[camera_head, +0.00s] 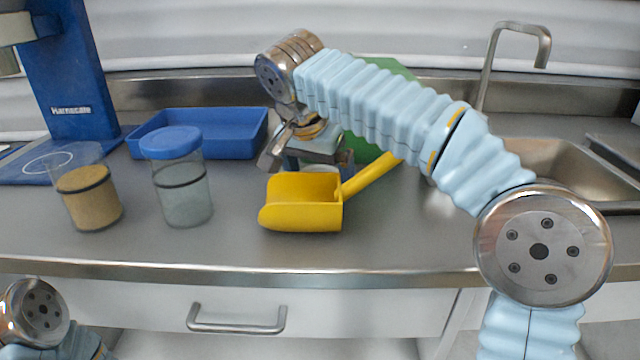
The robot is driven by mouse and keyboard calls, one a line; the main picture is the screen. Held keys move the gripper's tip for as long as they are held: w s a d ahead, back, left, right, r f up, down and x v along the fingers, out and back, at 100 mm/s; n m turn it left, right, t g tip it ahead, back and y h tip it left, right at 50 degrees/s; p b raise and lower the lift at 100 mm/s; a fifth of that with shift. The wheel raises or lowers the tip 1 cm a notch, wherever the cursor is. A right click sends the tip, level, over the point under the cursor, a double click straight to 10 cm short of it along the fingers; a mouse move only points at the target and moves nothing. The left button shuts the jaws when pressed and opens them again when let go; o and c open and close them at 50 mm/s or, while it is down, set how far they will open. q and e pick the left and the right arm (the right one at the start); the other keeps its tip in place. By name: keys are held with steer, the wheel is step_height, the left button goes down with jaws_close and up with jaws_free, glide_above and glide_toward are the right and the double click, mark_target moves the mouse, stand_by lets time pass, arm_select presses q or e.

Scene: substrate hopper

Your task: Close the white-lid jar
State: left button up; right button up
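No white lid can be made out clearly. A pale rounded edge (320,168) shows between my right gripper and the yellow scoop; I cannot tell what it belongs to. A clear jar with tan contents (88,200) stands at the left, with no lid visible on it. A clear jar with a blue lid (182,180) stands upright to its right, lid on top. My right gripper (315,160) reaches down behind the yellow scoop; its fingertips are mostly hidden, so its opening is unclear. My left gripper is out of view; only part of my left arm shows at the lower left.
The yellow scoop (302,215) lies on the steel counter (390,245), its handle pointing up right. A blue tray (245,150), a blue stand (70,70) and a green object (385,68) are behind. A sink (545,155) with a tap (490,65) is at the right.

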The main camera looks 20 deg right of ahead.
steer(key=shift+f, duration=0.15)
steer(key=c, duration=0.8)
step_height(320, 180, up, 10)
steer(key=p, duration=0.3)
steer(key=shift+p, duration=0.35)
